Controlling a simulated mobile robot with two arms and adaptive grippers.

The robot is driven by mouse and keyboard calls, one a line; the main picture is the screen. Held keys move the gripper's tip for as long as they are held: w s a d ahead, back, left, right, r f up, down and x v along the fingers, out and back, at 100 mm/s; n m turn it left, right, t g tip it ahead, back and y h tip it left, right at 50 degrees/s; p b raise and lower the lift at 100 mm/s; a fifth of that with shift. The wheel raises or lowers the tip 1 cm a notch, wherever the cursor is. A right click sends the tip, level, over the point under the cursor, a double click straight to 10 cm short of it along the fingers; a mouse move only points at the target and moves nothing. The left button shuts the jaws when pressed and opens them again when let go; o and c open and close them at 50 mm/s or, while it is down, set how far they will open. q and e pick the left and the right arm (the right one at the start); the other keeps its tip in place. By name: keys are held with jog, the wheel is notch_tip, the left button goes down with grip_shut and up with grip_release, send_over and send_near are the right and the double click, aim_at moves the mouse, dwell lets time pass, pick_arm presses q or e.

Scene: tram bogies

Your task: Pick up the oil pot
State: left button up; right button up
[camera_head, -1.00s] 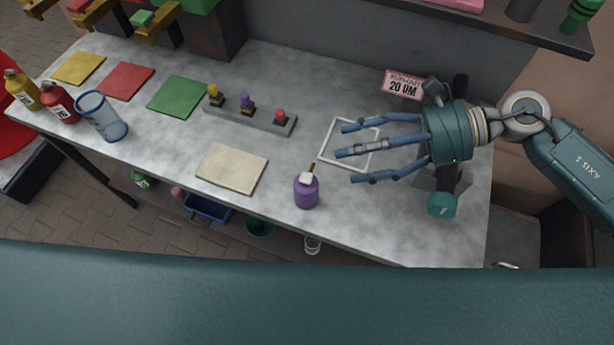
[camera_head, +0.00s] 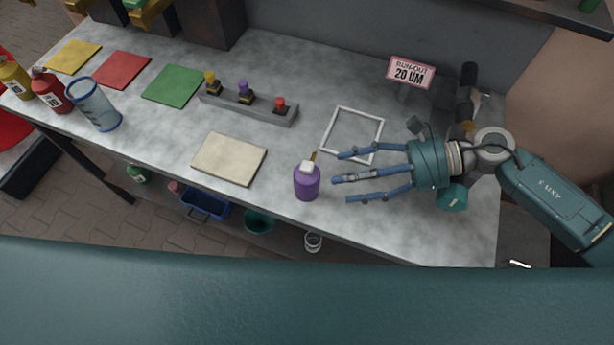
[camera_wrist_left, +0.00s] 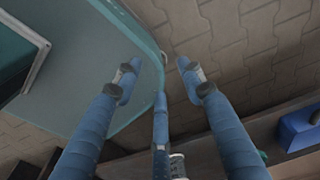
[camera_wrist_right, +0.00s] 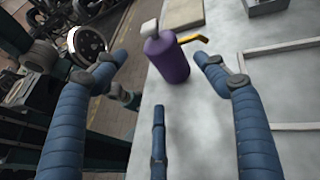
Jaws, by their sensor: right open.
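The oil pot is a purple bottle (camera_head: 307,183) with a white cap and a thin brass spout. It stands upright on the grey workbench near its front edge. It also shows in the right wrist view (camera_wrist_right: 167,62), ahead of the fingers and roughly between their tips. My right gripper (camera_head: 342,178) is open and empty, just right of the pot, fingers pointing at it. I see no contact. My left gripper (camera_wrist_left: 156,75) shows only in its wrist view, its fingers spread and empty above the paved floor.
On the grey workbench (camera_head: 270,190) lie a cream pad (camera_head: 229,159) left of the pot and a white square frame (camera_head: 352,133) behind the gripper. A rack with knobs (camera_head: 247,106) stands farther back. A pink sign (camera_head: 411,72) stands at the back right.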

aim_at(316, 183)
jog(key=shift+p+x, duration=0.4)
jog(key=shift+x, duration=0.55)
jog(key=p+x, duration=0.2)
jog(key=x, duration=0.3)
jog(key=shift+r, duration=0.1)
jog(key=shift+a+f, duration=0.3)
jog(key=shift+a, duration=0.05)
pick_arm(q)
jog(key=r, duration=0.1)
jog(key=s+r, duration=0.1)
jog(key=r, duration=0.1)
jog(key=shift+r, duration=0.1)
pick_arm(e)
jog(key=c, duration=1.1)
jog(key=shift+r, duration=0.1)
